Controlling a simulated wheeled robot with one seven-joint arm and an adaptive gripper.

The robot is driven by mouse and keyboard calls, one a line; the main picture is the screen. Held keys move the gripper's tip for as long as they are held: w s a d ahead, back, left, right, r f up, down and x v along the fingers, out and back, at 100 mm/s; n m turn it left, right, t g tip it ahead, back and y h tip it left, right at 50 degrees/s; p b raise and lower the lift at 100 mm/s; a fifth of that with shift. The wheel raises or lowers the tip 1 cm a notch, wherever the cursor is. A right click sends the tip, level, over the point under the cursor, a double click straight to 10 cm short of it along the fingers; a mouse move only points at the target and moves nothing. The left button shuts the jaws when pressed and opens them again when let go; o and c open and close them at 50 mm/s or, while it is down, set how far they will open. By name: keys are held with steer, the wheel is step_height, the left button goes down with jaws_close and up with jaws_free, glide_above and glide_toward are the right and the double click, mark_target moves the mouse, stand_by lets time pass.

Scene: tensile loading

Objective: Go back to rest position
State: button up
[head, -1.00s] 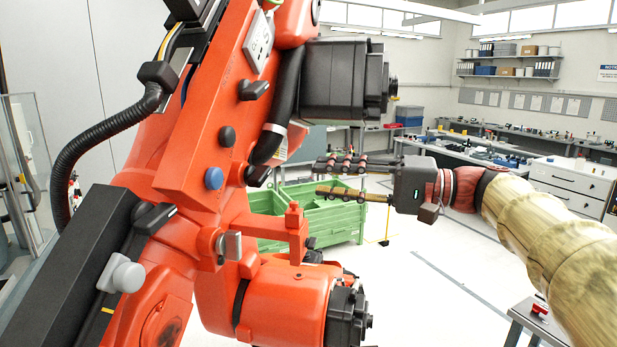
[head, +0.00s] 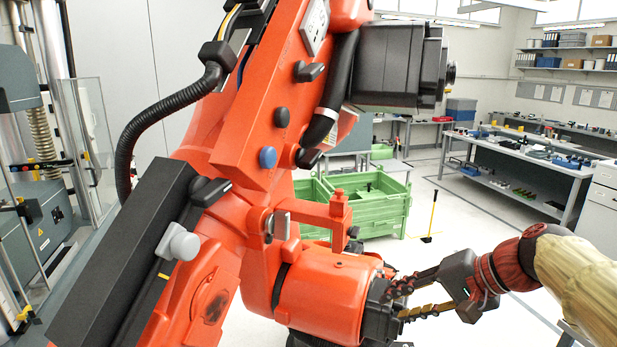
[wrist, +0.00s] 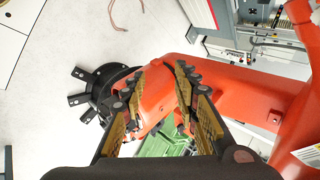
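My gripper (head: 398,302) is at the lower right of the head view, at the end of my sleeved arm (head: 575,270). Its two fingers point left and are spread apart with nothing between them. In the wrist view the gripper (wrist: 172,70) also shows a gap between its fingertips. The fingers appear beside the dark end of a large orange robot arm (head: 325,300). I cannot tell whether they touch it.
The orange arm fills the middle of the head view. Green crates (head: 375,210) stand behind it. A testing machine with a clear shield (head: 88,140) is at the left. A workbench (head: 530,160) lies at the right, with open floor before it.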

steer(key=s+f+n+h+b, duration=0.6)
steer(key=s+f+h, duration=0.1)
steer(key=s+f, duration=1)
steer(key=shift+s+d+n+b, duration=0.15)
steer(key=shift+s+n+b, duration=0.2)
steer(key=shift+s, duration=0.7)
stand_by(0.6)
